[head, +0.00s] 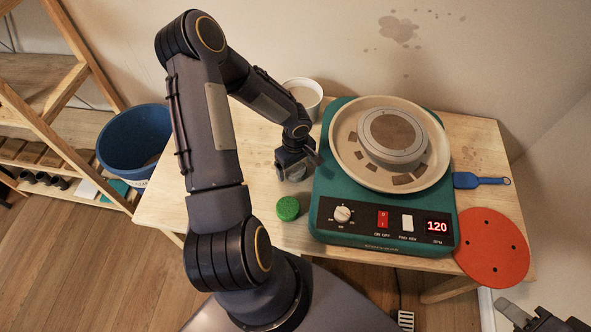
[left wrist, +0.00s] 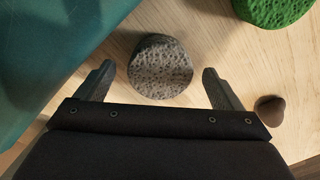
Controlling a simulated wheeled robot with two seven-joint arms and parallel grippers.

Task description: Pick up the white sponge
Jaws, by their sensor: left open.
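A round, porous sponge, looking grey-white in shade, lies on the wooden table in the left wrist view (left wrist: 160,66). It sits between the two fingers of my left gripper (left wrist: 158,72), with a visible gap on each side. The gripper is open and empty. In the head view my left gripper (head: 296,165) points down at the table beside the teal pottery wheel, and the sponge is mostly hidden under it. My right gripper (head: 540,320) shows only partly at the bottom right corner, far from the sponge.
A green sponge (head: 288,208) lies near the gripper. The teal wheel (head: 330,215) stands close on the right. A white bucket (head: 303,95) is behind. A small brown piece (left wrist: 269,110) lies right of the fingers. An orange disc (head: 490,250) and blue tool (head: 480,181) lie right.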

